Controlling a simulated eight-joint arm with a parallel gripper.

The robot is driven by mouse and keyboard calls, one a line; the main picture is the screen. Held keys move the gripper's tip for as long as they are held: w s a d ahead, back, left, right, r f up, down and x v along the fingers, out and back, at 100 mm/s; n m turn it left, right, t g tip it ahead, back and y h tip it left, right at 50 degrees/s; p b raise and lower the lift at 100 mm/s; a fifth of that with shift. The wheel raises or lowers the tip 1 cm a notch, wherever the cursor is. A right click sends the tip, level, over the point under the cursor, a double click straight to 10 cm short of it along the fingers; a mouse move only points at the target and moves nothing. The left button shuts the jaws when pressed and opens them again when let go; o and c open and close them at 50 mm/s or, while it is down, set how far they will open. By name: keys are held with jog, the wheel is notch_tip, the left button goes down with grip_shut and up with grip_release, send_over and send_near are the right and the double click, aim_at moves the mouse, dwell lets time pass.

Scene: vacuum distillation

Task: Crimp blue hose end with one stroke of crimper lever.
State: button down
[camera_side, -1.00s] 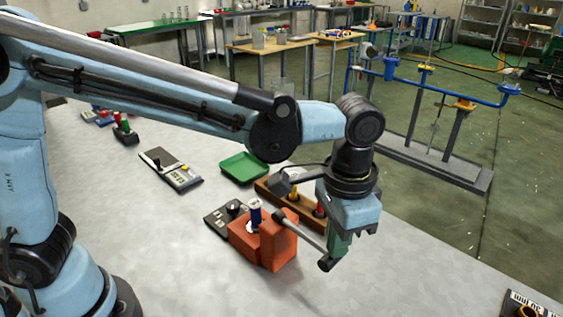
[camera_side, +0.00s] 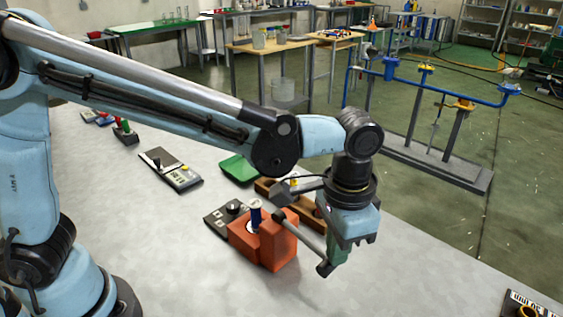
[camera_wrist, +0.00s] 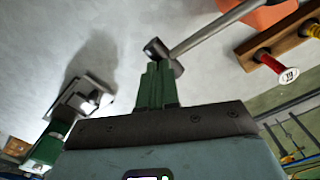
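The crimper is an orange-red block (camera_side: 270,243) on the table in the side view, with a corner in the wrist view (camera_wrist: 265,14). The blue hose end (camera_side: 255,213) stands upright in a white ring on its top. The crimper's grey lever (camera_side: 303,234) slopes down to the right to a dark end knob (camera_side: 325,269). My gripper (camera_side: 335,258) is right at this knob. In the wrist view its green fingers (camera_wrist: 157,72) are together with no visible gap, just by the lever knob (camera_wrist: 156,48). I cannot tell whether they touch it.
A wooden rack (camera_side: 309,207) with coloured pieces is behind the crimper, partly hidden by my wrist. A dark plate (camera_side: 218,219) adjoins the crimper's left. A green tray (camera_side: 238,168) and a grey device (camera_side: 171,169) lie farther back. The table front is clear.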

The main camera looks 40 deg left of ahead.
jog(key=shift+f, duration=1.25)
dwell(0.3)
notch_tip(320, 180, up, 13)
jog(key=shift+r, duration=0.2)
dwell(1.1)
jog(key=shift+a, duration=0.1)
dwell(0.3)
